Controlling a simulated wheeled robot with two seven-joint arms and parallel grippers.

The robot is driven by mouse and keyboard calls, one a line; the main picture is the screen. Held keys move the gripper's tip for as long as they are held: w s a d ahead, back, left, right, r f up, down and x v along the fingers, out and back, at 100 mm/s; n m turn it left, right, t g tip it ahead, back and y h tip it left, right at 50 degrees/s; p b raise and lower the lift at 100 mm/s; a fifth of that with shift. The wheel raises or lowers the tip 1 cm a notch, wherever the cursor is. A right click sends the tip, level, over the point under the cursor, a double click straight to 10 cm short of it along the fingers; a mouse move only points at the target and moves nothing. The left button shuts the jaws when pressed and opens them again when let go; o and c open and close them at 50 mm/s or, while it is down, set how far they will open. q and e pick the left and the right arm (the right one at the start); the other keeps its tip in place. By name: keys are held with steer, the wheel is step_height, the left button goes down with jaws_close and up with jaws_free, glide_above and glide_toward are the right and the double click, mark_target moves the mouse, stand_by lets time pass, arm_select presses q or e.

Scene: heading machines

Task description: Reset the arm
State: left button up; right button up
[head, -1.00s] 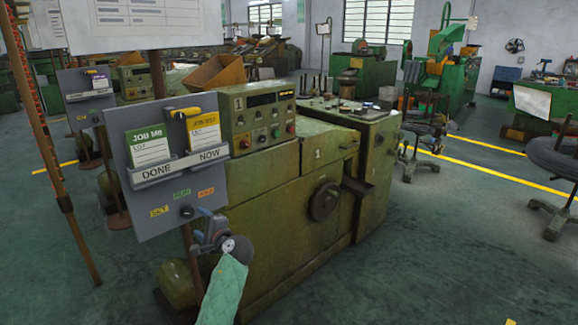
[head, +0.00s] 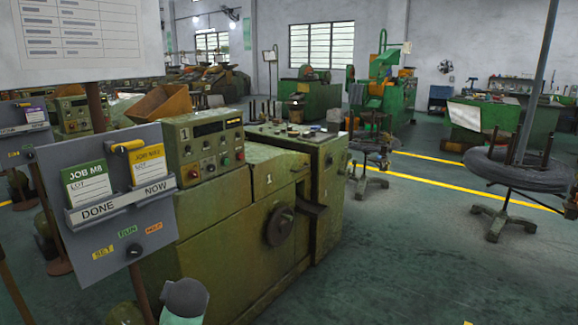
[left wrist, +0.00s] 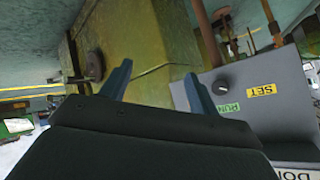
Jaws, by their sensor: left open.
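My left arm shows at the bottom edge of the head view as a dark grey wrist part (head: 184,298) over a pale green link; its fingers cannot be made out there. In the left wrist view my left gripper (left wrist: 160,88) has its two blue-grey fingers spread apart with nothing between them. Beyond the fingers are the green machine's side (left wrist: 150,45) and the lower part of the grey job board (left wrist: 240,85) with its black knob. The fingers appear apart from both. My right gripper is not in view.
The grey job board (head: 104,229) holds a green JOB M8 card and a yellow card. Behind it stands the green heading machine (head: 225,215) with a handwheel (head: 279,226). A stand with a coil (head: 520,170) is at right. Floor (head: 400,260) right of the machine is clear.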

arm_select(q)
steer(key=s+d+f+g+h, duration=0.1)
steer(key=s+d+f+h, duration=0.1)
steer(key=s+d+f, duration=0.35)
steer(key=s+d+f+m+g+h, duration=0.1)
steer(key=s+d+f+h, duration=0.15)
steer(key=s, duration=0.65)
steer(key=s+d+f+g+h, duration=0.1)
steer(key=s+d+f+h, duration=0.2)
steer(key=s, duration=0.4)
steer(key=s+d+f+g, duration=0.1)
steer(key=s+f+g, duration=0.1)
steer(key=s+f, duration=0.3)
steer(key=s+d+f+g+y, duration=0.1)
steer(key=s+f, duration=0.4)
steer(key=s, duration=0.9)
steer(key=shift+s+d+f+g, duration=0.15)
steer(key=shift+d+f+g, duration=0.2)
steer(key=shift+g, duration=0.25)
